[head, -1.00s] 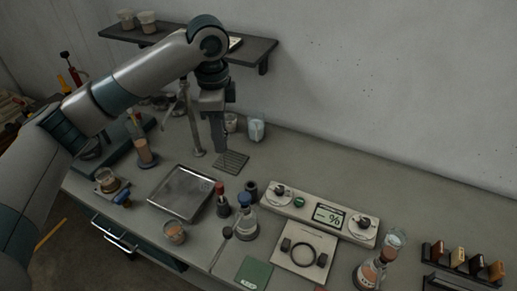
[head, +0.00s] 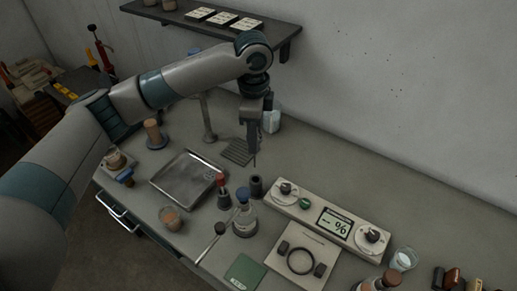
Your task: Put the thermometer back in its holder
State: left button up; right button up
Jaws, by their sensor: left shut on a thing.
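My left gripper (head: 252,148) points down over the bench, shut on a thin dark thing, likely the thermometer (head: 254,162). Only a short piece of it shows below the fingers; the rest is hidden by the gripper. A small dark cylindrical cup (head: 256,187), which looks like the holder, stands on the bench just below the thin piece in the picture. The held thing appears above the cup; I cannot tell whether its tip lines up with the opening. My right gripper is not in view.
A red-topped bottle (head: 222,188) and a blue-stoppered flask (head: 244,215) stand close to the cup. A control box with a % display (head: 330,218) is to the right. A metal tray (head: 188,178) and dark grate (head: 238,152) lie left. A shelf (head: 215,22) hangs behind.

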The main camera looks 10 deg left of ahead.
pick_arm(q)
notch_tip(320, 180, down, 4)
jog(key=shift+w+d+f+b, duration=0.15)
jog(key=shift+f+b, duration=0.05)
jog(key=shift+b, duration=0.3)
